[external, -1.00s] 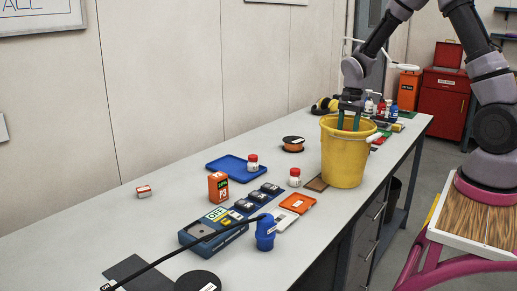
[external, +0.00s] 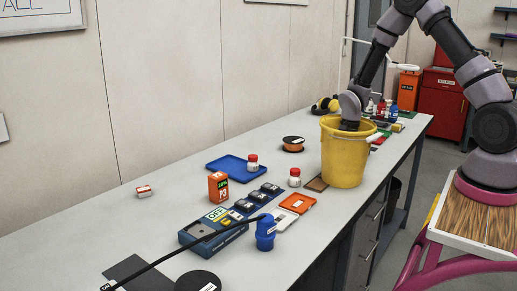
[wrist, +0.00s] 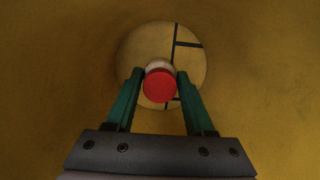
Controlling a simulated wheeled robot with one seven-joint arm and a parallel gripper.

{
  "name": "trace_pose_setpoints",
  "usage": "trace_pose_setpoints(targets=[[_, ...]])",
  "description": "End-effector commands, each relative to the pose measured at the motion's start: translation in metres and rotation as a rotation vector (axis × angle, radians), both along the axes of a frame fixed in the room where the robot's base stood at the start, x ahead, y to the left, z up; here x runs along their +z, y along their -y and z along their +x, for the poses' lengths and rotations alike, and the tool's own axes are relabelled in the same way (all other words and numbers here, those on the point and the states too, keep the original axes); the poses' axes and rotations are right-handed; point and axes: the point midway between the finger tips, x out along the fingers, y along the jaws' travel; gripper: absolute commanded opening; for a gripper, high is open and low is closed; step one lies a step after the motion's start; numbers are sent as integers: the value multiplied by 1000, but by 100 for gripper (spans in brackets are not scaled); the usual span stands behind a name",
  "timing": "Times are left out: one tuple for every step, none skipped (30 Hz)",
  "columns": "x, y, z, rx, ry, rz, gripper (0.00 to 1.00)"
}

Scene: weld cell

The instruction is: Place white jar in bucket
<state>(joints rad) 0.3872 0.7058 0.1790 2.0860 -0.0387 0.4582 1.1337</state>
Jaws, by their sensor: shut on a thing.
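The yellow bucket (external: 344,160) stands upright on the bench at the right in the external view. My gripper reaches down through its open top, so the fingers are hidden there. In the wrist view my gripper (wrist: 158,84) has its two green fingers inside the yellow bucket (wrist: 60,70), pointing at the round bottom. The white jar (wrist: 159,65) shows its red lid between the fingertips, with a little of its white body beyond. The gripper is shut on the jar. How far the jar is from the bucket's bottom is hard to tell.
Two other red-lidded white jars stand left of the bucket, one (external: 252,163) by the blue tray (external: 225,168) and one (external: 294,177) nearer the bucket. A copper spool (external: 293,144) lies behind. Bottles (external: 393,111) stand beyond the bucket.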

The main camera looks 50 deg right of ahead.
Motion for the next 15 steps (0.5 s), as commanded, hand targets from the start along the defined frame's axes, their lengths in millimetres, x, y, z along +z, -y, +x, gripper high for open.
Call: trace_pose_setpoints(targets=[[0, 0, 0, 0, 0, 0, 0], [0, 0, 0, 0, 0, 0, 0], [-1, 0, 0, 0, -1, 0, 0], [-2, 0, 0, 0, -1, 0, 0], [-3, 0, 0, 0, -1, 0, 0], [-4, 0, 0, 0, -2, 0, 0], [-5, 0, 0, 0, -2, 0, 0], [-6, 0, 0, 0, -2, 0, 0], [-7, 0, 0, 0, -2, 0, 0], [-8, 0, 0, 0, -2, 0, 0], [-9, 0, 0, 0, -1, 0, 0], [-10, 0, 0, 0, -1, 0, 0], [-10, 0, 0, 0, -1, 0, 61], [-10, 0, 0, 0, 0, 0, 73], [-10, 0, 0, 0, 0, 0, 84]])
